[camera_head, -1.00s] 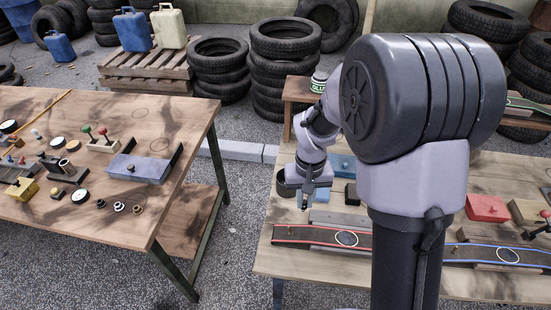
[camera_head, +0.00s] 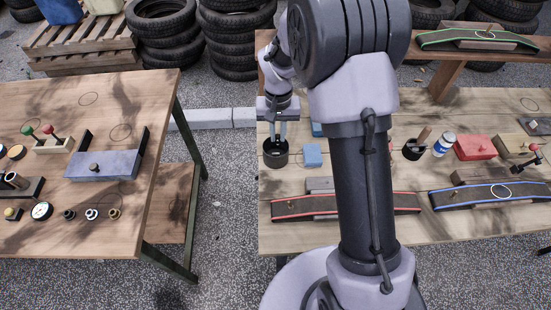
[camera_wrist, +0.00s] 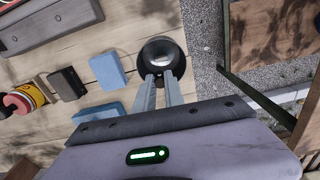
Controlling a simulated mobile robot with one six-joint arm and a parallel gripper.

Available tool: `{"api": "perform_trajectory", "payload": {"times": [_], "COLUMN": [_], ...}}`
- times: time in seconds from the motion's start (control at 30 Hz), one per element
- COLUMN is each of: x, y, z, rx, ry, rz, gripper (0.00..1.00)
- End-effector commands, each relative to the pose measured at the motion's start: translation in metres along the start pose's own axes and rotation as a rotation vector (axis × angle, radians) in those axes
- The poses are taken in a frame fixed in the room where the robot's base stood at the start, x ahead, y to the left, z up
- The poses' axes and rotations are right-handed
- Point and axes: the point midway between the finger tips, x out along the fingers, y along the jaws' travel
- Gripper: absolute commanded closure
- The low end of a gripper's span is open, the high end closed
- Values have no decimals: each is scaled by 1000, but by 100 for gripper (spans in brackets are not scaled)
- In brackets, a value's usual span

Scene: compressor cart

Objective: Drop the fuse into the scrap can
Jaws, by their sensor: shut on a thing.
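My gripper (camera_head: 282,141) points down just above a black round open-topped can (camera_head: 275,157), which I take to be the scrap can, at the left edge of the right-hand table. In the wrist view the gripper's two fingers (camera_wrist: 160,76) are close together and reach over the near rim of the can (camera_wrist: 153,47). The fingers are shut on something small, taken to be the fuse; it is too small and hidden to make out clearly. A pale oval shows inside the can's dark rim.
A blue block (camera_head: 313,155) stands right of the can. A red-edged strip (camera_head: 390,204) and a blue-edged strip (camera_head: 450,200) lie in front. A red box (camera_head: 475,147) is further right. Left of the gap stands another table (camera_head: 60,235) with several parts.

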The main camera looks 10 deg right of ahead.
Motion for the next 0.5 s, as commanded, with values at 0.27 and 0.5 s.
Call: {"api": "perform_trajectory", "payload": {"times": [0.27, 0.5], "x": [0, 0], "y": [0, 0], "z": [0, 0], "rx": [0, 0], "ry": [1, 0], "rz": [0, 0], "gripper": [77, 61]}}
